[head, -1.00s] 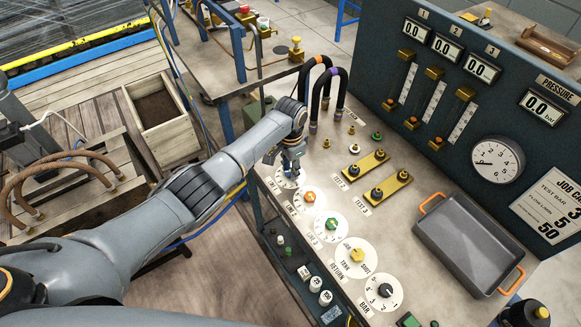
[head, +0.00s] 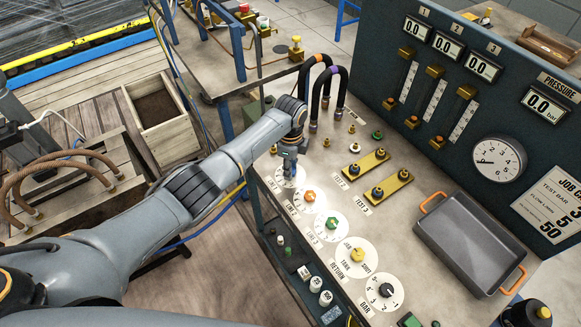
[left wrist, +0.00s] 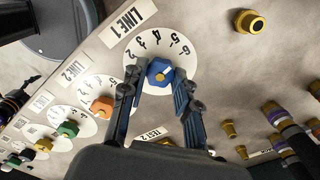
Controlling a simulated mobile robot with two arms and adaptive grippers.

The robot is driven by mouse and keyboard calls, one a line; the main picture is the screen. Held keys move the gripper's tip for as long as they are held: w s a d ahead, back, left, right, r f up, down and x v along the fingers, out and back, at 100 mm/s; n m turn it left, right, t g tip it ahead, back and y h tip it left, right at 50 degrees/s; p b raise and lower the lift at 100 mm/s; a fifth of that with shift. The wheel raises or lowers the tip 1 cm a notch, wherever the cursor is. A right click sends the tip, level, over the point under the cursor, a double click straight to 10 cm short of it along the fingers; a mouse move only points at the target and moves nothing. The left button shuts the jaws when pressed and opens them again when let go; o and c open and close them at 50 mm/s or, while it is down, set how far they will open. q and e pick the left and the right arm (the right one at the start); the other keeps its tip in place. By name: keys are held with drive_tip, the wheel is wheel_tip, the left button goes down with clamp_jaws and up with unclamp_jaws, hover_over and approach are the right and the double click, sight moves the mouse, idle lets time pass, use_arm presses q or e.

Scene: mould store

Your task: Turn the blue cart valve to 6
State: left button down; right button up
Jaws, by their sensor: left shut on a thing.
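The blue valve knob (left wrist: 161,73) sits on the white round LINE 1 dial (left wrist: 165,48) in the left wrist view. A pale mark on the knob points up and right, towards the 6 side of the scale. My left gripper (left wrist: 158,82) is shut on the knob, with one finger on either side. In the head view my left gripper (head: 289,168) points down over the LINE 1 dial (head: 279,179) and hides most of the knob. My right gripper is not in view.
The orange LINE 2 knob (head: 308,196), green LINE 3 knob (head: 332,223), yellow knob (head: 357,255) and black knob (head: 386,290) follow in a row on the cart top. Black hoses (head: 340,90) rise just behind the gripper. A grey tray (head: 470,245) stands at right.

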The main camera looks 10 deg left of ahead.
use_arm(q)
drive_tip(key=shift+m, duration=1.1)
drive_tip(key=c, duration=1)
unclamp_jaws()
drive_tip(key=shift+r, duration=0.1)
wheel_tip(320, 180, up, 12)
